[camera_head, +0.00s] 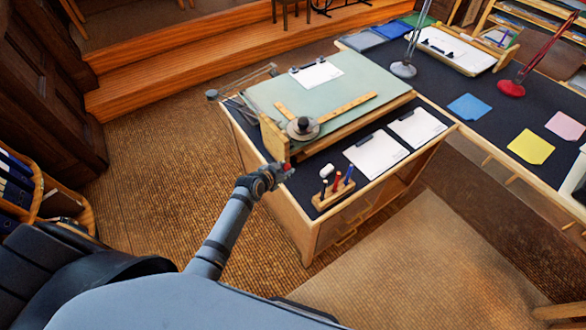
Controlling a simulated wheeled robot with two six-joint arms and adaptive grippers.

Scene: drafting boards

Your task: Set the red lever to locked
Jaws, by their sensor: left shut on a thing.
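The drafting board (335,77) is pale green and lies tilted on a dark-topped wooden desk. A wooden bracket (270,136) stands at its front left corner, with a round dark knob (302,126) on a grey disc beside it. A small bit of red, the red lever (287,167), shows at the bracket's foot, right at the fingertips of my left gripper (283,172). The left gripper is shut on the lever and hides most of it. The lever's exact angle and any lock marking are too small to tell. My right gripper is not in view.
A wooden pen holder (333,192) with several pens and a white eraser (327,170) sit close to the right of my gripper. Clipped papers (375,155) lie on the desk. The carpet (160,170) left of the desk is clear.

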